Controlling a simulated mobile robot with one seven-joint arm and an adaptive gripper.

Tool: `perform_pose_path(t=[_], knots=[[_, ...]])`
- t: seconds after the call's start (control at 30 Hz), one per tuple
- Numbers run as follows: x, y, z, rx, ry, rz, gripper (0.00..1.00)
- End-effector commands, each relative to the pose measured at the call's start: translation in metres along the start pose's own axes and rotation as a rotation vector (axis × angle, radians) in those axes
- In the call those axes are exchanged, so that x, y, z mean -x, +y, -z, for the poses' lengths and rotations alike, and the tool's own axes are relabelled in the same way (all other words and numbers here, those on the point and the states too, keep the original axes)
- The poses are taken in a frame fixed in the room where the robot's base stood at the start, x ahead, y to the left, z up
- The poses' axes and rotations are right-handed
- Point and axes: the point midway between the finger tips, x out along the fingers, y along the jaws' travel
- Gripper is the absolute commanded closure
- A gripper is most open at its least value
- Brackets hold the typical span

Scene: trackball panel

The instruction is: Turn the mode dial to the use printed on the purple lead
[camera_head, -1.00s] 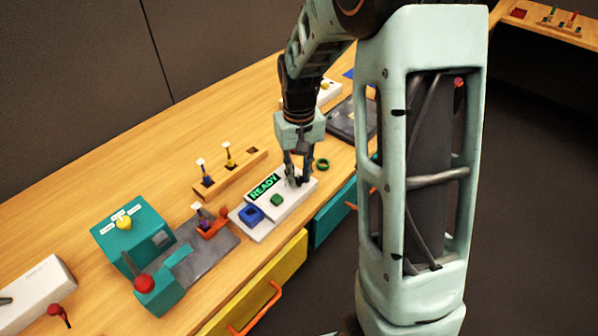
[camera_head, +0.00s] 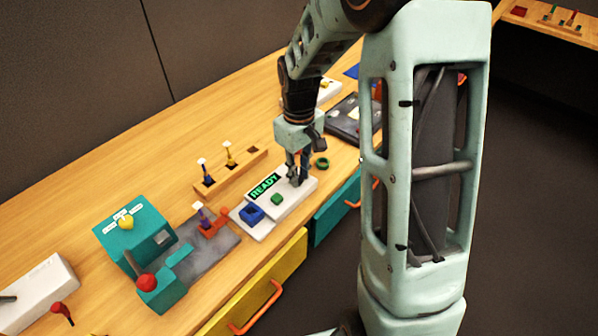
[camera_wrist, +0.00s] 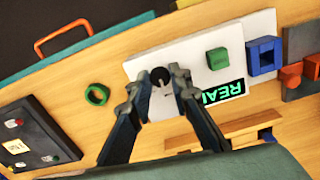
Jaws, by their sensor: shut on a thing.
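A round black knob (camera_wrist: 160,76) stands on the white panel (camera_head: 303,191) with the green READY display (camera_head: 264,187). My gripper (camera_wrist: 160,86) is shut on this knob, one finger on each side; in the head view my gripper (camera_head: 298,180) covers it. Tiny print beside the knob is unreadable. A yellow pointer knob (camera_head: 125,222) sits among white labels on a teal box. A lead with a purple-looking shaft and white tag (camera_head: 202,213) stands at an orange holder on the grey plate; its print is too small to read.
A green button (camera_head: 277,199) and a blue square socket (camera_head: 251,213) lie left of my gripper. A green ring (camera_head: 322,163) lies to its right. A wooden rack (camera_head: 232,174) with two tagged leads stands behind. A red-ball lever (camera_head: 146,283) stands front left.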

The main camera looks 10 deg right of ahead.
Motion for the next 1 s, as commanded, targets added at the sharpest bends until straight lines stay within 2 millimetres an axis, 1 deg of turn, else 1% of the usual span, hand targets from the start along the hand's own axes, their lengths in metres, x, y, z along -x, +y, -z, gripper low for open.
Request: perform_pose_path(t=[0.2, 0.23, 0.37, 0.4, 0.67, 0.77, 0.87, 1.0], knots=[[0.001, 0.0, 0.001, 0.0, 0.002, -0.001, 1.0], [0.001, 0.0, 0.001, 0.0, 0.002, -0.001, 0.81], [0.001, 0.0, 0.001, -0.001, 0.002, -0.001, 0.66], [0.001, 0.0, 0.001, -0.001, 0.001, -0.001, 0.64], [0.001, 0.0, 0.0, -0.001, 0.001, -0.001, 0.64], [0.007, 0.001, 0.001, -0.001, 0.003, -0.002, 0.64], [0.022, 0.001, 0.001, -0.001, 0.005, -0.004, 0.64], [0.052, 0.001, 0.001, 0.0, 0.006, -0.004, 0.64]])
